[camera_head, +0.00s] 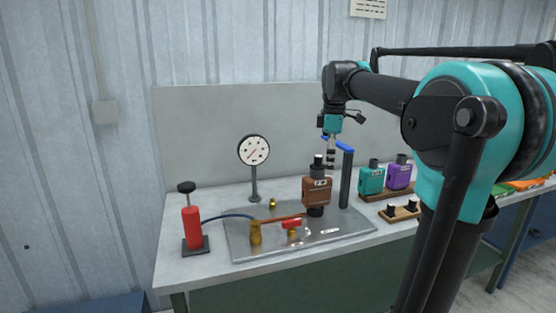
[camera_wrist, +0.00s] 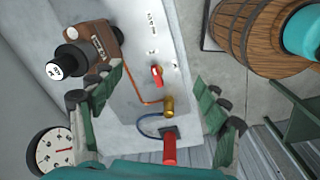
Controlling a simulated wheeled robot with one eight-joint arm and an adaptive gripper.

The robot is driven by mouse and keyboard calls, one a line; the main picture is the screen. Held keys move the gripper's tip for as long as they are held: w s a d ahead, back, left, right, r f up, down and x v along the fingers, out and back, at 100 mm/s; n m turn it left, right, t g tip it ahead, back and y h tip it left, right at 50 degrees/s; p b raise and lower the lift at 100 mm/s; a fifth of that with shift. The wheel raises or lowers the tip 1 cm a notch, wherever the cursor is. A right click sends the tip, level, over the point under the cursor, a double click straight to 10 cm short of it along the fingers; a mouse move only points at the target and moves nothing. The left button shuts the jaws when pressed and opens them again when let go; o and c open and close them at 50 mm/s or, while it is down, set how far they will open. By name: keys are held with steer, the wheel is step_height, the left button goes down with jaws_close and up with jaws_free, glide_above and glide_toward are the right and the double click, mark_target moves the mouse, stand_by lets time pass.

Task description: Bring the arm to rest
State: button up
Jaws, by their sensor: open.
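My arm (camera_head: 380,90) reaches in from the right over the bench in the head view. My gripper (camera_head: 331,158) hangs down just above and behind the brown muffler in that picture. In the wrist view my gripper (camera_wrist: 160,85) has its green fingers spread wide, with nothing held between them. The brown muffler (camera_head: 316,191) stands upright on the metal plate with a black neck on top. I cannot tell the exact gap between my gripper and the muffler.
A dark post (camera_head: 346,180) with a blue handle stands close beside my gripper. A pressure gauge (camera_head: 253,150), a red pump (camera_head: 193,228), a red valve (camera_head: 291,223) and brass fittings stand on the bench (camera_head: 178,273). Teal (camera_head: 371,179) and purple (camera_head: 399,173) mufflers stand right. A barrel (camera_wrist: 250,35) is nearby.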

steer(key=s+d+f+m+t, duration=0.1)
steer(key=s+f+m, duration=0.6)
steer(key=f, duration=0.9)
steer(key=s+d+f+m+t, duration=0.2)
steer(key=s+f+m, duration=0.6)
steer(key=s+f, duration=0.6)
step_height(320, 180, down, 2)
steer(key=shift+f+m+t, duration=0.2)
steer(key=shift+m+t, duration=0.1)
steer(key=shift+d, duration=0.1)
